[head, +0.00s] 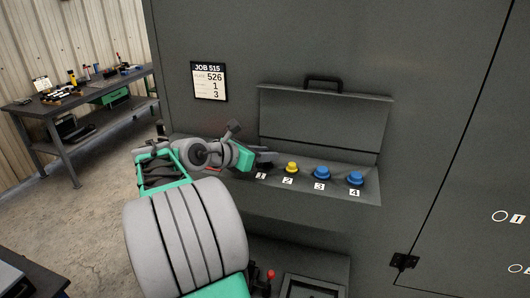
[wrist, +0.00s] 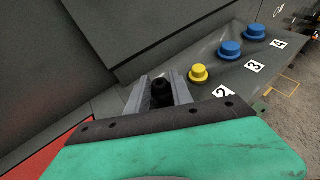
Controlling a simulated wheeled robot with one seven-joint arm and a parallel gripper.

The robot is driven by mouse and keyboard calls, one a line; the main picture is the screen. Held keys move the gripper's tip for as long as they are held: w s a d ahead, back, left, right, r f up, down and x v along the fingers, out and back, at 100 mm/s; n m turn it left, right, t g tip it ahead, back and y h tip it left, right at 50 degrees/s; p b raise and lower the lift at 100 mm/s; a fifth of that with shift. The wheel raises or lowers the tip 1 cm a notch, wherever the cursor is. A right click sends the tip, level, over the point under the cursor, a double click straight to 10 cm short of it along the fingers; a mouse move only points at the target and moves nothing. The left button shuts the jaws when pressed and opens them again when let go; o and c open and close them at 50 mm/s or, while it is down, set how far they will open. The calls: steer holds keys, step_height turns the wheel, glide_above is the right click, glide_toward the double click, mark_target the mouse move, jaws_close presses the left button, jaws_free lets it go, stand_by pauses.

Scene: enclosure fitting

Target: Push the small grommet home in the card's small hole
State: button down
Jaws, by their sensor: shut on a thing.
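My gripper (wrist: 162,92) is shut on a small dark, round piece (wrist: 161,86), which sits between its two grey fingers; it could be the small grommet. In the head view my gripper (head: 259,161) is over the left end of the sloped ledge, at label 1 (head: 261,176). The hole there is hidden, so I cannot tell whether the piece is in it. The job card (head: 208,82) on the cabinet reads JOB 515, with 526, 1 and 3 in rows; its small row names are unreadable.
A yellow piece (head: 291,167) sits at label 2, with blue pieces at label 3 (head: 321,173) and label 4 (head: 355,178). A raised lid (head: 320,122) with a black handle stands behind the ledge. A workbench (head: 85,100) is far left, with open floor before it.

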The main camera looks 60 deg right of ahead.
steer(key=shift+f, duration=1.05)
steer(key=c, duration=1.1)
jaws_free()
steer(key=shift+o, duration=0.2)
steer(key=b+v, duration=0.1)
steer(key=v, duration=0.6)
steer(key=shift+a+r, duration=0.1)
steer(key=shift+a, duration=0.15)
steer(key=shift+a+r, duration=0.1)
steer(key=shift+a, duration=0.1)
steer(key=shift+c, duration=0.4)
